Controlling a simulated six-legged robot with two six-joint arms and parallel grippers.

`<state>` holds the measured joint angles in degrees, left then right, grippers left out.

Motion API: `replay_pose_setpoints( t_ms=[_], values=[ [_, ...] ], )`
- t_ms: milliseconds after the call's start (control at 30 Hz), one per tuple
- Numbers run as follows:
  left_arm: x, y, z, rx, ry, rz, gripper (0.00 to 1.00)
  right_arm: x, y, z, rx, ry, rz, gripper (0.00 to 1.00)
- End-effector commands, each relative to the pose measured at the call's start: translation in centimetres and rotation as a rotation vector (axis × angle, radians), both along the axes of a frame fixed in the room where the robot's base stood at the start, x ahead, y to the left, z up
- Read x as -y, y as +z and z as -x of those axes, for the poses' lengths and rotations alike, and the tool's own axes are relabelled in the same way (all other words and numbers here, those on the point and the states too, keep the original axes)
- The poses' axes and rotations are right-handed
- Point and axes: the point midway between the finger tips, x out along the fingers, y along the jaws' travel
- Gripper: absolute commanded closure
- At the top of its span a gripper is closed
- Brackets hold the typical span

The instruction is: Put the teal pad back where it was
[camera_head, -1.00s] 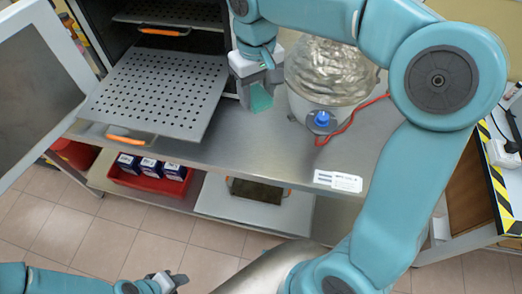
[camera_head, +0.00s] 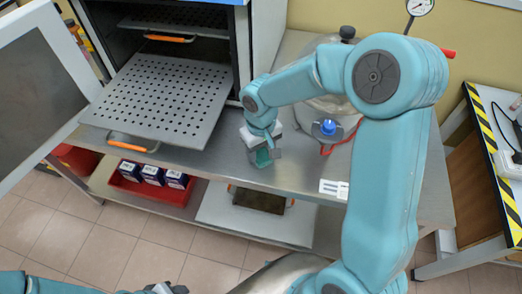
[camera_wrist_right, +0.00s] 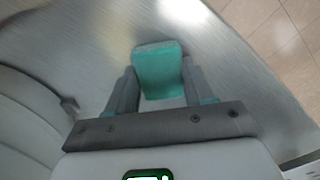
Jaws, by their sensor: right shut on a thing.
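The teal pad (camera_wrist_right: 160,72) is held between the two fingers of my right gripper (camera_wrist_right: 157,88) in the right wrist view. In the head view my right gripper (camera_head: 262,143) points down over the steel bench (camera_head: 300,178), near its front edge, and the teal pad (camera_head: 263,158) shows at its fingertips. I cannot tell whether the pad touches the bench. My left gripper (camera_head: 166,289) is at the bottom edge of the head view, partly cut off, over the floor.
An oven with its door open (camera_head: 40,70) stands at the left, with a perforated shelf (camera_head: 165,95) pulled out. A round vessel with a blue knob (camera_head: 328,127) stands behind my right gripper. A red tray of boxes (camera_head: 150,185) sits on the lower shelf.

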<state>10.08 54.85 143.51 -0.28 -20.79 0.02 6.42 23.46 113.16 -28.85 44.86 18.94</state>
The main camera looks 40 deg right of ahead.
Motion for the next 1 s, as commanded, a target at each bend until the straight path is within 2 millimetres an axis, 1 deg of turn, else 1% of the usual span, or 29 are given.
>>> replay_pose_setpoints(
  t_ms=[233,367,400,433,467,767,833,867,967,1000],
  values=[
    [0.0,0.0,0.0,0.000,0.000,0.000,0.57,0.0,-0.1,0.0,0.001,-0.001,0.000,0.77],
    [0.0,-0.5,0.0,0.000,0.000,0.000,0.57,0.0,-0.6,0.0,0.001,-0.001,0.000,0.77],
    [0.0,-0.4,0.0,0.000,0.000,0.000,0.57,0.0,-0.4,0.0,0.001,-0.001,0.000,0.38],
    [0.0,-0.3,0.0,0.000,0.000,0.000,0.57,0.0,-0.4,0.0,0.001,-0.001,0.000,0.29],
    [0.0,-0.3,0.0,0.000,0.000,0.000,0.57,0.0,-0.4,0.0,0.001,-0.001,0.000,0.22],
    [0.0,-0.1,0.0,0.000,0.000,0.000,0.57,0.0,-0.1,0.0,0.001,-0.001,0.000,0.22],
    [0.0,0.3,0.0,0.000,0.000,0.000,0.57,0.0,0.4,0.0,0.002,-0.001,0.000,0.22],
    [0.0,0.1,0.0,0.000,0.000,0.000,0.57,0.0,0.7,-0.1,0.003,-0.002,0.001,0.22],
    [0.0,0.3,0.0,0.000,0.000,0.000,0.57,0.0,2.6,-0.2,0.006,-0.003,0.001,0.22],
    [0.0,0.3,0.0,0.000,0.000,0.000,0.57,0.0,3.6,-0.1,0.007,-0.001,0.001,0.22]
  ],
)
